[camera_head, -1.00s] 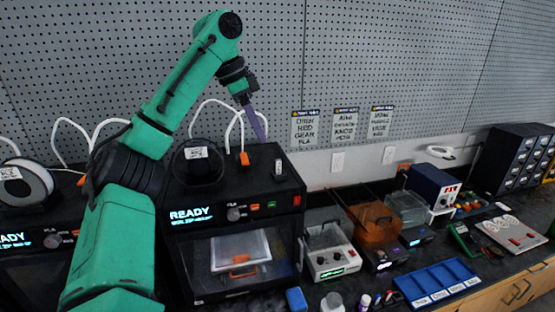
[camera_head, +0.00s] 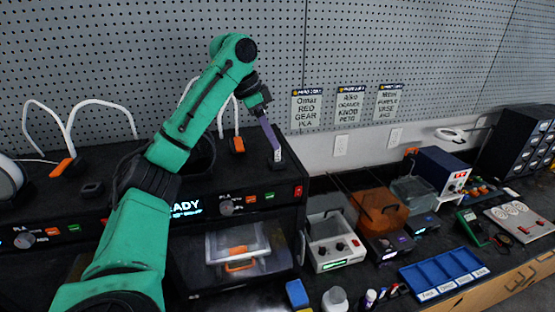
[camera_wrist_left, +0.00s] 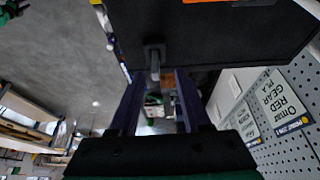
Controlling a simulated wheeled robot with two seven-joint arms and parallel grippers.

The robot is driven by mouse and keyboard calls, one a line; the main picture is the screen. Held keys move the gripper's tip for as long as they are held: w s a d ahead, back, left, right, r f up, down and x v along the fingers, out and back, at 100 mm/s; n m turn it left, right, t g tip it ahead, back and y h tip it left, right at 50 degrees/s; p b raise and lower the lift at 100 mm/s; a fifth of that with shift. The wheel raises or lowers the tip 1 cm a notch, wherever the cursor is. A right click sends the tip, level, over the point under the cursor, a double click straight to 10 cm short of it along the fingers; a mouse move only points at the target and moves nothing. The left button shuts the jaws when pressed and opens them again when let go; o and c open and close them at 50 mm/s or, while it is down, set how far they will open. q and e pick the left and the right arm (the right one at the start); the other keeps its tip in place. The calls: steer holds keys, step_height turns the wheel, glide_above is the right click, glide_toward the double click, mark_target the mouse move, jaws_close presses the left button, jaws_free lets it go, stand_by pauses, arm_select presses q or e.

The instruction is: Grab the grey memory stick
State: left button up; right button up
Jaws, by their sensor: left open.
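The grey memory stick (camera_head: 278,156) stands upright on the black top of the printer with the READY display, near its right front corner. In the left wrist view the stick (camera_wrist_left: 155,64) projects from a small dark base and lies ahead, between the lines of the two fingers. My left gripper (camera_head: 273,143) comes down from above with its purple fingers at the stick's upper end, partly covering it. In the left wrist view my left gripper (camera_wrist_left: 158,88) is open, with a gap between its fingers. I cannot tell whether a finger touches the stick. My right gripper is not in view.
The pegboard wall with paper signs (camera_head: 307,108) rises close behind the printer (camera_head: 297,222). An orange clip on a white tube (camera_head: 237,145) stands left of the stick. To the right, lower on the bench, are an orange bin (camera_head: 378,212) and a blue tray (camera_head: 445,275).

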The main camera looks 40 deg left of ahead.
mark_target(277, 156)
arm_select(q)
steer(key=f, duration=0.1)
steer(key=d+f+p, duration=0.1)
steer(key=f, duration=0.1)
steer(key=shift+w+d, duration=0.35)
steer(key=shift+w+a+f, duration=0.1)
steer(key=shift+f, duration=0.15)
steer(key=shift+w+a, duration=0.1)
steer(key=shift+w, duration=0.05)
jaws_close()
